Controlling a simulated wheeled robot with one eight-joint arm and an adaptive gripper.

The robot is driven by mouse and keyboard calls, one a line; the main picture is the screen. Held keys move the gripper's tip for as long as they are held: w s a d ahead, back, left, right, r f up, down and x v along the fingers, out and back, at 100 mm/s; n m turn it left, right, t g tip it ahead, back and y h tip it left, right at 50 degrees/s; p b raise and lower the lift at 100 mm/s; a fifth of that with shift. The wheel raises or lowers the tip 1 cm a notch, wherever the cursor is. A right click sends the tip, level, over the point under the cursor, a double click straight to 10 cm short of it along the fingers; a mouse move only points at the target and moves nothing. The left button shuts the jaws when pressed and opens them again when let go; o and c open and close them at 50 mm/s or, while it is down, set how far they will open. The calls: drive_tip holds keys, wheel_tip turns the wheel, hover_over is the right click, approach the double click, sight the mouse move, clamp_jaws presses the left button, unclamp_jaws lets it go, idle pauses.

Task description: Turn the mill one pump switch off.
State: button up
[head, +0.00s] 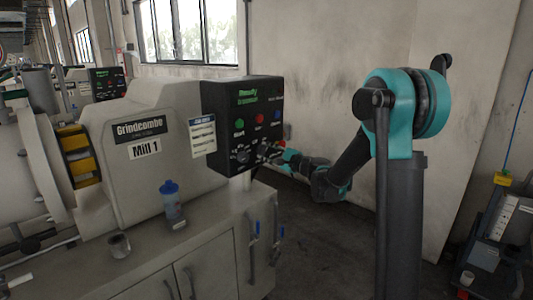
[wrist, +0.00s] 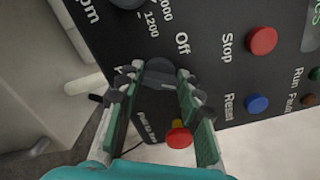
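The black control box (head: 228,100) is mounted at the end of the Mill 1 housing (head: 165,110). In the head view my gripper (head: 272,153) is at the lower right of its face and hides part of the knobs. In the wrist view a dark round knob (wrist: 160,72) with the word "Off" beside it lies between the fingertips of my gripper (wrist: 158,78). The fingers stand apart, one on each side of the knob. I cannot tell whether they touch it. The knob's pointer is not clear. That this is the pump switch cannot be read.
A red push button on yellow (wrist: 178,137) lies between my fingers, nearer the palm. Red Stop (wrist: 262,41) and blue Reset (wrist: 257,103) buttons are to the right. A speed knob (wrist: 127,3) is above. A blue-capped bottle (head: 172,205) stands on the cabinet.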

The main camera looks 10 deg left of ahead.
drive_tip(key=c, duration=0.3)
drive_tip(key=n, duration=0.4)
drive_tip(key=shift+f+n, duration=0.1)
drive_tip(key=shift+n, duration=0.3)
drive_tip(key=n, duration=0.3)
drive_tip(key=shift+f+n, duration=0.1)
drive_tip(key=shift+n, duration=2.1)
drive_tip(key=o, duration=1.2)
drive_tip(key=shift+c, duration=0.2)
